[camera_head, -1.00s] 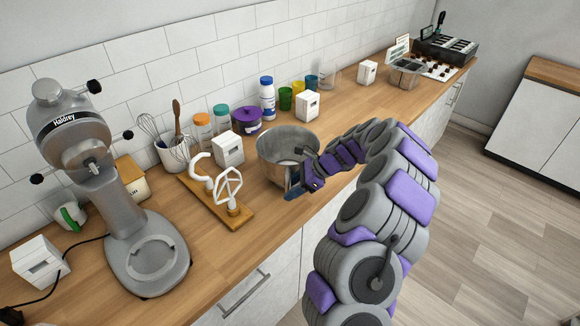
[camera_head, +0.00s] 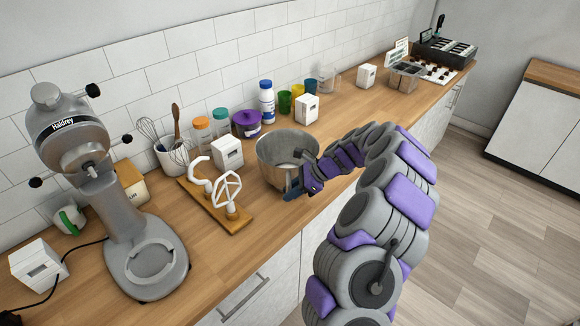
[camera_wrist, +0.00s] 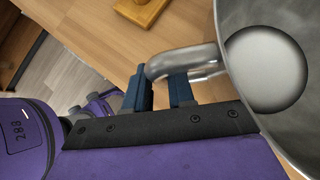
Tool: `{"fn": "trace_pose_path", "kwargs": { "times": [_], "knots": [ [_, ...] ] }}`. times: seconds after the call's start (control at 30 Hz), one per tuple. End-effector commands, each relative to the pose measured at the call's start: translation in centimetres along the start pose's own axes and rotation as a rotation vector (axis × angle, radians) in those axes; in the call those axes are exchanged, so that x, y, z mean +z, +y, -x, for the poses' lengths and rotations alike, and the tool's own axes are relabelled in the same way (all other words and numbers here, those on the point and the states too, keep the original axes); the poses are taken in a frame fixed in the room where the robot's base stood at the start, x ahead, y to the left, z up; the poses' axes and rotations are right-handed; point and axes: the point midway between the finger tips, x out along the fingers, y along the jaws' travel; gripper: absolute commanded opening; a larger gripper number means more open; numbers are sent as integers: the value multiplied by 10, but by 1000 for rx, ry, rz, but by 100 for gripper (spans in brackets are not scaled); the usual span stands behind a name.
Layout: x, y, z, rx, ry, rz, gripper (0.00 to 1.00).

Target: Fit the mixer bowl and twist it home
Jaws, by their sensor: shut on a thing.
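The steel mixer bowl (camera_head: 279,148) stands upright on the wooden counter near its front edge. My gripper (camera_head: 294,190) is at the bowl's near right side. In the wrist view its blue fingers (camera_wrist: 160,92) are shut on the bowl's bent metal handle (camera_wrist: 186,63), and the bowl (camera_wrist: 232,22) fills the right side. The grey stand mixer (camera_head: 72,132) stands at the left with its head above a round base plate (camera_head: 150,258). The base plate is empty. Whether the bowl's bottom touches the counter is hard to tell.
A wooden board (camera_head: 236,224) with white mixer attachments lies between mixer and bowl. A utensil crock (camera_head: 172,158), white boxes (camera_head: 228,153) and a purple pot (camera_head: 246,122) stand behind along the wall. The front counter strip between mixer base and board is clear.

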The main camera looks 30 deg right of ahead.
Motion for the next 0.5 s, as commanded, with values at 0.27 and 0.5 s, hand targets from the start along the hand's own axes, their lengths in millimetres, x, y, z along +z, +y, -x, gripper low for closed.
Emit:
{"fn": "trace_pose_path", "kwargs": {
  "times": [0.27, 0.5],
  "knots": [
    [0, -1, 0, -2, 1, 0, 0],
    [6, 0, 7, -2, 1, 0, 0]
  ]
}}
